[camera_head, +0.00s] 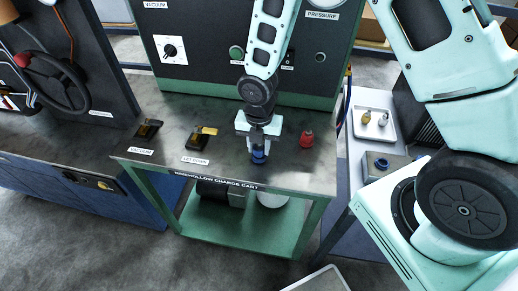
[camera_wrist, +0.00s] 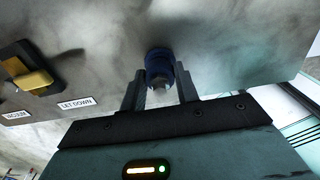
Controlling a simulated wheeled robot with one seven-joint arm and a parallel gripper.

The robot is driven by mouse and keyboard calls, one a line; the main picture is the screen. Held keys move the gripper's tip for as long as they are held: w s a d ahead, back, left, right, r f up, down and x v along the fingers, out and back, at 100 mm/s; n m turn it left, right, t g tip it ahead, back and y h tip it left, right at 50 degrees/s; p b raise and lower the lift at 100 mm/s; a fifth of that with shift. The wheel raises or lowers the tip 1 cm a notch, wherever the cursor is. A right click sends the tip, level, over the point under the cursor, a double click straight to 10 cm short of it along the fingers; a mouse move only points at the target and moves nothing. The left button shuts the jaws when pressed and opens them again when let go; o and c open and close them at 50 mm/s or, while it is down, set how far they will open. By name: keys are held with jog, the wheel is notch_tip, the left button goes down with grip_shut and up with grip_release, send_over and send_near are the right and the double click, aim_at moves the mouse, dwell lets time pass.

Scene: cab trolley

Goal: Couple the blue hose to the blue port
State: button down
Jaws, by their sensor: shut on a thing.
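My gripper (camera_head: 259,146) points down over the front part of the cart top. It is shut on a blue fitting (camera_head: 259,155), apparently the blue hose's end. In the wrist view the blue fitting (camera_wrist: 160,62) sits between the fingertips (camera_wrist: 160,88), with a dark and metallic part below its ring. I cannot tell whether it touches the cart top. Another blue ring (camera_head: 381,163) is on a grey block at the right, apparently the blue port; nothing is seen attached to it. No length of blue hose can be made out.
A red fitting (camera_head: 306,140) stands on the cart top (camera_head: 225,120) to the right of my gripper. Two valve handles, VACUUM (camera_head: 148,129) and LET DOWN (camera_head: 199,136), are to its left. A white tray (camera_head: 374,125) holds a yellow and a red piece. A gauge panel (camera_head: 205,60) rises behind.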

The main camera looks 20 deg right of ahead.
jog(key=shift+r+p, duration=2.25)
jog(key=shift+r, duration=0.35)
